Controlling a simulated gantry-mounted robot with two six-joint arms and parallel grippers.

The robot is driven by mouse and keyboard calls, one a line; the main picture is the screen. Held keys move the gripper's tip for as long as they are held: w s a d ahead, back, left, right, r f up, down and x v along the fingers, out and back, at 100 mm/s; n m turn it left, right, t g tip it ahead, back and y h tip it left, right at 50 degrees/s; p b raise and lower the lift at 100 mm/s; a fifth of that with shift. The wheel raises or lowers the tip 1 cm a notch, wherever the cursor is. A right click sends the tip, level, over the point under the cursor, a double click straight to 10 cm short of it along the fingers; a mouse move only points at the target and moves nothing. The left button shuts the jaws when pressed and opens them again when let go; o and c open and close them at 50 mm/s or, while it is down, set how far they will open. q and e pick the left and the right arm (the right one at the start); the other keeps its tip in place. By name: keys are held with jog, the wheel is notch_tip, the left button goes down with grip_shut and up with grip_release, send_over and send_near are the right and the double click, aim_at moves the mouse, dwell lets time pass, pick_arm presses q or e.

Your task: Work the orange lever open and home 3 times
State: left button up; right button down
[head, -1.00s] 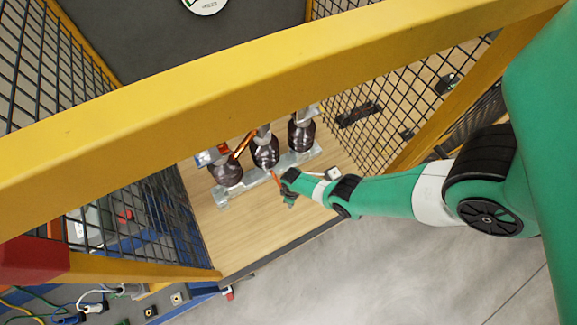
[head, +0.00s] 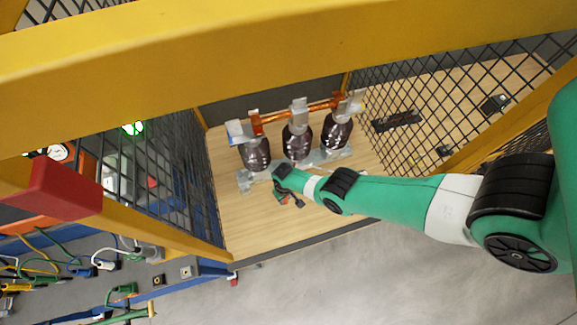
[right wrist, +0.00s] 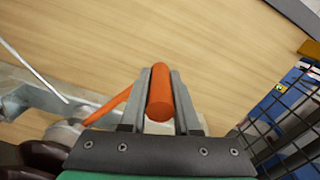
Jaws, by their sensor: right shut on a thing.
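The orange lever (right wrist: 159,92) shows in the right wrist view as a round orange grip, with a thin orange rod running down left to a metal pivot. My right gripper (right wrist: 160,98) is shut on this grip, one finger along each side. In the head view my right gripper (head: 289,196) is low at the front of the metal valve assembly (head: 247,181), which has three dark brown ribbed bodies. The lever is mostly hidden by the gripper there. My left gripper is not in view.
An orange pipe (head: 318,107) runs across the tops of the dark bodies. Yellow frame beams (head: 200,62) and black mesh panels (head: 470,95) surround the wooden table (head: 245,225). The table's front area is bare.

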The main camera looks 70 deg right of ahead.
dwell(0.3)
jog(key=c, duration=0.7)
grip_release()
jog(key=shift+w+a, duration=0.1)
jog(key=shift+w, duration=0.1)
jog(key=shift+o, duration=0.2)
jog(key=shift+r, duration=0.15)
notch_tip(320, 180, up, 12)
jog(key=p, duration=1.1)
jog(key=shift+f+p, duration=0.25)
jog(key=shift+p, duration=0.15)
